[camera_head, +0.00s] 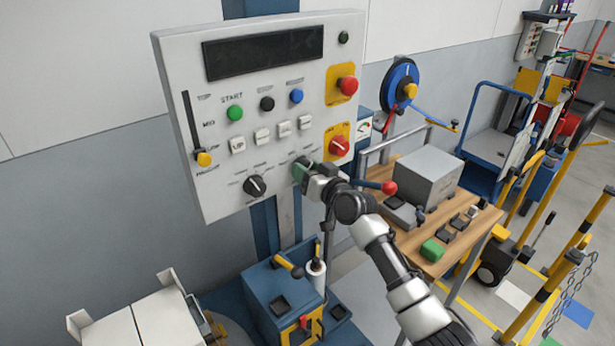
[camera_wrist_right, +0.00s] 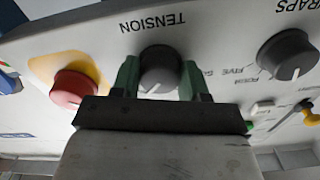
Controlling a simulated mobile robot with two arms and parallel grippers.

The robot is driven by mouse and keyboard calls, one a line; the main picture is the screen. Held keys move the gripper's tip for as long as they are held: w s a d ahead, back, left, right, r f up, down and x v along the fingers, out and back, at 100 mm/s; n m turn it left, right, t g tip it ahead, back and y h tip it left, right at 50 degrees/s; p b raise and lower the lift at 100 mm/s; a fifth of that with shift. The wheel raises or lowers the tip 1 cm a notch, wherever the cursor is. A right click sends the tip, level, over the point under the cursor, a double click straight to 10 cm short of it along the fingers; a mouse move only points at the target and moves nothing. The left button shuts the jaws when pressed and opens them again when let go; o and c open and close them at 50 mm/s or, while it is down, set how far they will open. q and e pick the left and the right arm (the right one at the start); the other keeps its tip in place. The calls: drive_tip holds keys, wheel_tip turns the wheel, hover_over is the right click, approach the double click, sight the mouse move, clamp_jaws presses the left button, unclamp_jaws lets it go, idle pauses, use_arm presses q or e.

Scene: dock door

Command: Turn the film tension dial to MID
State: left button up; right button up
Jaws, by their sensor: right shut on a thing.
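The film tension dial (camera_wrist_right: 158,70) is a dark grey round knob under upside-down TENSION lettering in the wrist view. My right gripper (camera_wrist_right: 158,82) has its green fingers on either side of the knob and is shut on it. A white pointer mark shows on the knob, toward my palm. The scale words around it are mostly hidden by my fingers, so I cannot tell which one it points at. In the head view my right gripper (camera_head: 303,170) covers the dial at the lower part of the white control panel (camera_head: 210,190). My left gripper is not in view.
A black wraps dial (camera_head: 255,186) sits left of my gripper. A red knob on a yellow plate (camera_head: 339,146) is close above right. White buttons (camera_head: 262,135) and a slider with a yellow handle (camera_head: 203,159) are on the panel. A wooden bench (camera_head: 460,240) stands right.

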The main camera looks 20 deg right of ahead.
drive_tip(key=shift+d+n+b, duration=0.1)
drive_tip(key=shift+n+b, duration=1.55)
drive_tip(key=shift+n, duration=4.75)
drive_tip(key=o, duration=0.9)
